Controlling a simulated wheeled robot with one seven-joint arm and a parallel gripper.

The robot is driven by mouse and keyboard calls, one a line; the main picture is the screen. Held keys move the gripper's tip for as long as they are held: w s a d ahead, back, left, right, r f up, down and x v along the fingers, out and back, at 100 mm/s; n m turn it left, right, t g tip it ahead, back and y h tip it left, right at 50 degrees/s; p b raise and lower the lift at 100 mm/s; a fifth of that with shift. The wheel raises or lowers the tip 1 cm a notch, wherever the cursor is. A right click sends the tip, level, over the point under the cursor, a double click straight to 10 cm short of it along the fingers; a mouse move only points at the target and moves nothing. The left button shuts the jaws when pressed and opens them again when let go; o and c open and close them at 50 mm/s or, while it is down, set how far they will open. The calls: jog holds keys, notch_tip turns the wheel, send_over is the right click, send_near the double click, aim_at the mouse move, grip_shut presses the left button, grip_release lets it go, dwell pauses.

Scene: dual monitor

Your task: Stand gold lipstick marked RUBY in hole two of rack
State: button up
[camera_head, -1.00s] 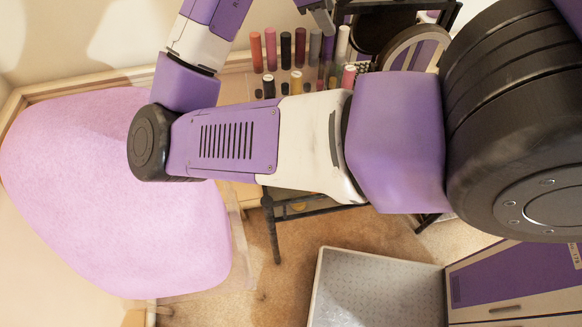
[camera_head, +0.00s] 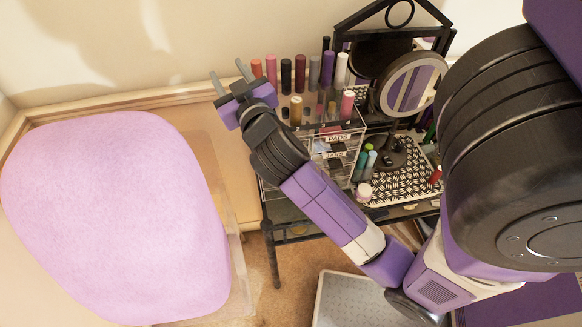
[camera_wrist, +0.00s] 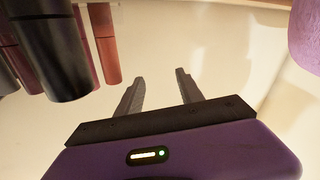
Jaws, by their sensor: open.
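A row of lipsticks stands upright at the back of a clear rack (camera_head: 322,128) on top of a drawer unit. A short gold-coloured tube (camera_head: 296,104) stands in the front row; I cannot read any RUBY marking, nor hole numbers. My gripper (camera_head: 227,72) is open and empty, just left of the rack and the coral tube (camera_head: 256,68). In the wrist view, the open fingers (camera_wrist: 160,78) have only pale wall between them, with the coral tube (camera_wrist: 107,50) and a dark tube (camera_wrist: 52,50) to their left.
A round mirror (camera_head: 411,84) stands right of the rack, before a black-framed stand. A patterned tray (camera_head: 405,185) with small cosmetics lies at the front right. A pink cushioned chair (camera_head: 110,215) fills the left. The wooden surface between chair and rack looks bare.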

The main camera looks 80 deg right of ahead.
jog(key=s+a+f+n+t+y, duration=0.2)
jog(key=a+f+n+y, duration=0.3)
jog(key=a, duration=0.4)
jog(key=s+a+f+n+t+y, duration=0.2)
jog(key=s+a+f+y, duration=0.15)
jog(key=a+f, duration=0.45)
jog(key=s+a+y, duration=0.5)
jog(key=s+a, duration=0.9)
jog(key=a, duration=0.1)
jog(key=shift+s+a+n+g+y, duration=0.2)
jog(key=shift+a+n+g+y, duration=0.1)
jog(key=shift+g+y, duration=0.1)
